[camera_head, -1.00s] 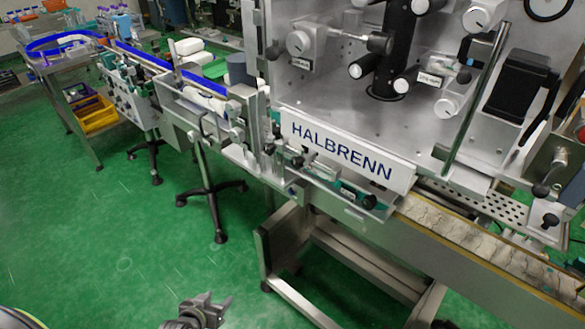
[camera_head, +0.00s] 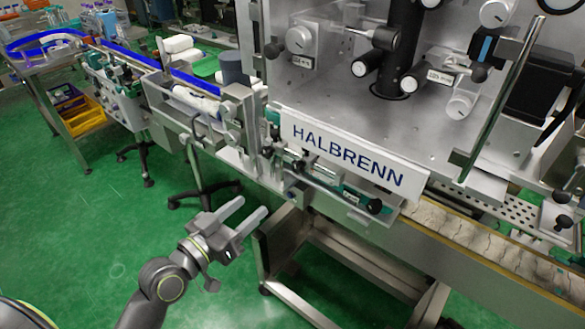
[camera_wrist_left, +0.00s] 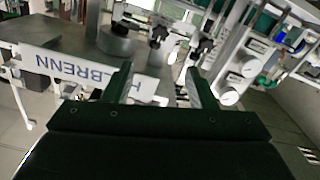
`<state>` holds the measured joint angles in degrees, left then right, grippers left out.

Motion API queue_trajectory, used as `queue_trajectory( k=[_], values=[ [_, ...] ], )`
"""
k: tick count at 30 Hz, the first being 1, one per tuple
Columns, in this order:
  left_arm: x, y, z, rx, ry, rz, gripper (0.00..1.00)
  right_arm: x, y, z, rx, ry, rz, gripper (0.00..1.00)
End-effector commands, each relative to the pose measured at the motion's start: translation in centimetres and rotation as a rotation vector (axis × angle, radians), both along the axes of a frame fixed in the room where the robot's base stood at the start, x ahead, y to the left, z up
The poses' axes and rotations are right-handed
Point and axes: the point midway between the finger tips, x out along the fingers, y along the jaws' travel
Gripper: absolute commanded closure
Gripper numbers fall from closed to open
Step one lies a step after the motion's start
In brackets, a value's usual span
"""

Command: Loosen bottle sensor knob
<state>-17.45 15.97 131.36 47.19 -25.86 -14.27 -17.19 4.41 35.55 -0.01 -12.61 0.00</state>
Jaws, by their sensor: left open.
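I cannot tell which knob is the bottle sensor knob. Small dark knobs sit along the rail below and left of the HALBRENN panel (camera_head: 345,155): one at the left end of the panel (camera_head: 267,152), one below it (camera_head: 299,164) and one at the right end of the rail (camera_head: 375,206). My left gripper (camera_head: 250,208) is open and empty, in front of and below the conveyor, apart from all knobs. In the left wrist view its two fingers (camera_wrist_left: 157,80) stand apart, with the panel (camera_wrist_left: 90,76) and dark knobs (camera_wrist_left: 157,36) beyond. My right gripper does not show.
The conveyor (camera_head: 165,105) with blue guides runs to the back left. A grey cylinder (camera_head: 231,68) stands on it. Metal legs (camera_head: 290,240) hold up the machine. Yellow trays (camera_head: 83,112) sit at far left. The green floor (camera_head: 75,230) at left is open.

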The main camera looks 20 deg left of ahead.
Motion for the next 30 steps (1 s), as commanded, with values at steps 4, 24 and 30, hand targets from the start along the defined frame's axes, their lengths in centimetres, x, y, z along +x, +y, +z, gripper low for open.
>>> queue_trajectory(
  k=[4,24,30],
  values=[
    [2.8,-1.0,0.4,-0.004,-0.003,0.001,0.49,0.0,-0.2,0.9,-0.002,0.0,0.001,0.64],
    [13.7,-5.0,0.1,-0.001,0.001,0.001,0.49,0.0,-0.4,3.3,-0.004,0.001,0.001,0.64],
    [14.5,-5.3,0.0,-0.001,0.001,0.001,0.49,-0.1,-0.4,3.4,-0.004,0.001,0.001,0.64]
  ],
)
